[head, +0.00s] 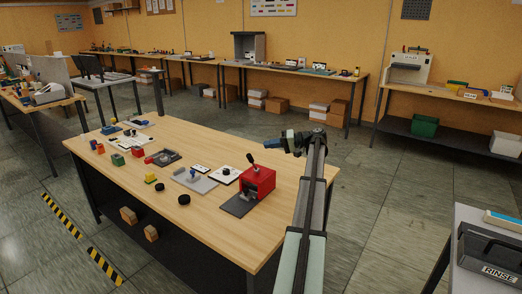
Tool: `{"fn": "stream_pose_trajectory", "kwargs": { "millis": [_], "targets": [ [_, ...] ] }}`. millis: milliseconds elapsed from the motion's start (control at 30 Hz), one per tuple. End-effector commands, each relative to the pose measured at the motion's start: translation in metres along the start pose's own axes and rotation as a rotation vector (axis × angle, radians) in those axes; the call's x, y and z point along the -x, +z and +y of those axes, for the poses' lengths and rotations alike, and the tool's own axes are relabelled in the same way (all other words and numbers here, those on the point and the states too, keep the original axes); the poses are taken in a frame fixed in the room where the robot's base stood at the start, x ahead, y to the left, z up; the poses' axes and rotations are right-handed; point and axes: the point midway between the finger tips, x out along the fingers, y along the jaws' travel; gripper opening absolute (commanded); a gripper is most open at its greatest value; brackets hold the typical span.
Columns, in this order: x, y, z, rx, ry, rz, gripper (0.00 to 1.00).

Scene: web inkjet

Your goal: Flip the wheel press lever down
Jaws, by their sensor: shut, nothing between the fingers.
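A red press (260,182) stands on a dark base plate near the right end of the wooden table, and I take it to be the wheel press. Its short dark lever (251,159) points up from the top, tilted to the left. My gripper (272,141) is above and behind the press in the picture, beyond the lever and apart from it. It looks shut and holds nothing. My arm comes up from the lower right and hides part of the table's right edge.
The table front is clear. Other workbenches line the walls.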

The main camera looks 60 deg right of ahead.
Motion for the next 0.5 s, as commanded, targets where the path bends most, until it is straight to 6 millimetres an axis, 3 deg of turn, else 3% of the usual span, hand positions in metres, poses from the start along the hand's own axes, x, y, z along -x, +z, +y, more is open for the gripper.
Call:
{"fn": "stream_pose_trajectory", "kwargs": {
  "millis": [200,500],
  "targets": [
    [0.042,-0.001,-0.001,0.0,0.001,0.002,0.0],
    [0.071,-0.001,-0.003,0.0,0.0,0.001,0.0]
  ]
}}
